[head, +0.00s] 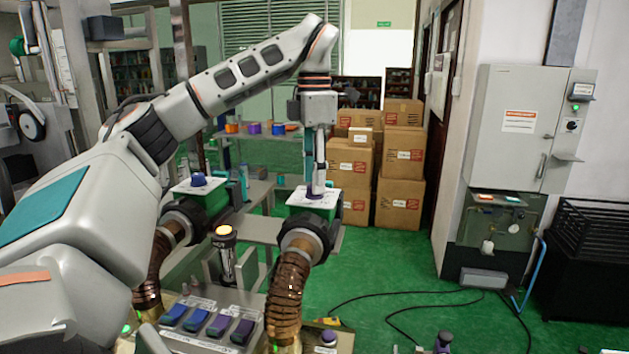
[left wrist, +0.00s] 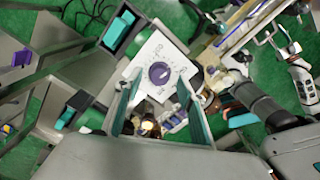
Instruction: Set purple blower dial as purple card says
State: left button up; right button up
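The purple dial (head: 316,196) sits on a white-topped green blower box (head: 314,208) at the middle of the head view. In the left wrist view the purple dial (left wrist: 160,74) lies on a white plate with printed markings too small to read. My left gripper (head: 317,187) points straight down over this dial. In the left wrist view the fingers of my left gripper (left wrist: 158,88) are apart, one on each side of the dial; I cannot tell whether they touch it. I cannot make out a purple card. My right gripper is not in view.
A blue dial (head: 198,180) sits on a second green box to the left. Brown corrugated hoses (head: 285,305) hang below the boxes. A panel with several blue and purple blocks (head: 219,325) is in front. Cardboard boxes (head: 400,175) stand behind. The green floor at right has cables.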

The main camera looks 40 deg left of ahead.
pick_arm(q)
jog(key=shift+f, duration=0.7)
jog(key=c, duration=1.1)
jog(key=shift+c, duration=0.2)
jog(key=shift+n, duration=0.3)
